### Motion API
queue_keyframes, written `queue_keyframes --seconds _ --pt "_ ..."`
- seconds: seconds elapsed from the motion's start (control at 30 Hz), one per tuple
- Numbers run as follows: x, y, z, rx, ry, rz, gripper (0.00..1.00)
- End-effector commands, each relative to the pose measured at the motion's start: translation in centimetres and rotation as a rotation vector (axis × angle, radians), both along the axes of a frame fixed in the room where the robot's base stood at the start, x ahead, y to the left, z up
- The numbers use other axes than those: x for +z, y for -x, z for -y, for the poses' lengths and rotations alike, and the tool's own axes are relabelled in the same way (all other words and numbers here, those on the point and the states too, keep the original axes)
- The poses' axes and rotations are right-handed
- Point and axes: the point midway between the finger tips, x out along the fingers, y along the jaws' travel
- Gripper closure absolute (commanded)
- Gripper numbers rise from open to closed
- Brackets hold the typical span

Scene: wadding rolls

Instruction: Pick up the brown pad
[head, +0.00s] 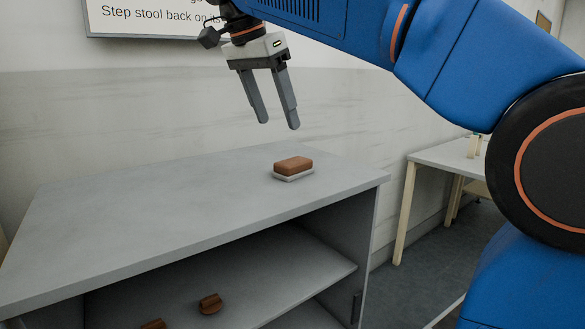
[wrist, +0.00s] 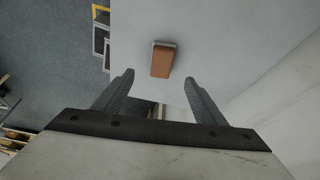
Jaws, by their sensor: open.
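The brown pad (head: 293,165) is a small brown block with a pale grey-white lower layer. It lies on the top of a grey cabinet (head: 130,215), near the right end. In the wrist view the pad (wrist: 163,60) lies beyond my fingertips, roughly midway between them. My gripper (head: 279,126) is open and empty. In the head view it hangs above the cabinet top, higher than the pad and clear of it. In the wrist view both fingers of my gripper (wrist: 159,79) show apart. Nothing covers the pad in either view.
The cabinet's open shelf (head: 300,270) below holds small brown objects (head: 210,304). A white wall (head: 130,120) with a sign (head: 160,15) stands behind. A pale table (head: 445,157) stands to the right. The cabinet top around the pad is clear.

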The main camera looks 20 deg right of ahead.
Motion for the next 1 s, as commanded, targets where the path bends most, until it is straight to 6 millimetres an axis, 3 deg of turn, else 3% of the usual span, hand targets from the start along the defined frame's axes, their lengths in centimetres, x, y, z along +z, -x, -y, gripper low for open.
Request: queue_keyframes --seconds 0.3,0.67,1.0 --pt "-5.1 -0.9 1.9 -0.001 0.001 -0.002 0.35" --pt "-7.4 -1.5 2.8 0.000 0.000 -0.001 0.35" --pt "-11.1 -2.6 4.2 0.000 -0.001 -0.002 0.35"
